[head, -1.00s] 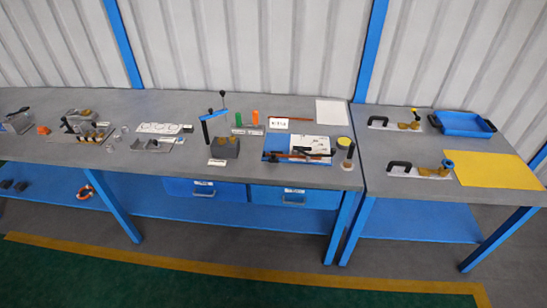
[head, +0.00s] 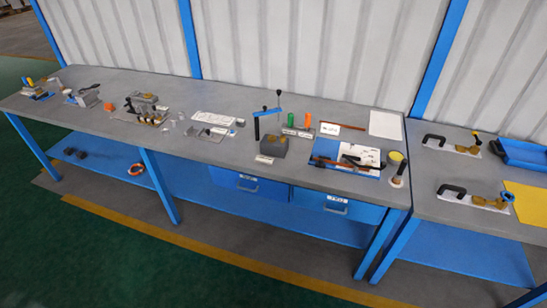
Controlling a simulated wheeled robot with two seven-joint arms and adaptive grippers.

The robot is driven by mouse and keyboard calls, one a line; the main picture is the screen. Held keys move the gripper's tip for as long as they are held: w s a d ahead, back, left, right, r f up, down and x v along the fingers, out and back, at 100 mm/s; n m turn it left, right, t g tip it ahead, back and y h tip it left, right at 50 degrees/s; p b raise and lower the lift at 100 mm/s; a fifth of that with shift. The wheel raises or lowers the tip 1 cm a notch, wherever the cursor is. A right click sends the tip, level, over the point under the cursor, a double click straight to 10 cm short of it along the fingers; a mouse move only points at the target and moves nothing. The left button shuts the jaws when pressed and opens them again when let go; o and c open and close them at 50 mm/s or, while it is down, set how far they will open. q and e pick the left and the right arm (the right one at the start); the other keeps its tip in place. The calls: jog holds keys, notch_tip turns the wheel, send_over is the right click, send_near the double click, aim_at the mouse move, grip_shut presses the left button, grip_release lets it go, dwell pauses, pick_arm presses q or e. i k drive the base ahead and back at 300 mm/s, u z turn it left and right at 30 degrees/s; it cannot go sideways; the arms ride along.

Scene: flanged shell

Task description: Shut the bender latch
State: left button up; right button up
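A grey block (head: 273,147) stands on the long bench with a blue angled frame (head: 257,127) and a thin black-knobbed lever (head: 279,98) beside it. It may be the bender, but its label is too small to read. A latch cannot be made out on it, nor whether one is open or shut. Other fixtures stand to the left: a grey one with dark handles (head: 147,108), a smaller grey one (head: 86,96) and one with yellow parts (head: 38,88) at the far end. Neither of my grippers is in view.
The long grey bench (head: 200,88) has blue legs, drawers (head: 248,186) and a low shelf (head: 195,205). A blue tray (head: 325,147) holds papers and tools. A second table at right carries two black-handled plates (head: 470,198) and a yellow sheet (head: 525,202). The green floor in front is clear.

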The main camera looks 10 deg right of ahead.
aim_at(320, 164)
jog(key=u, duration=0.15)
jog(key=i, duration=0.55)
jog(key=z, duration=2.25)
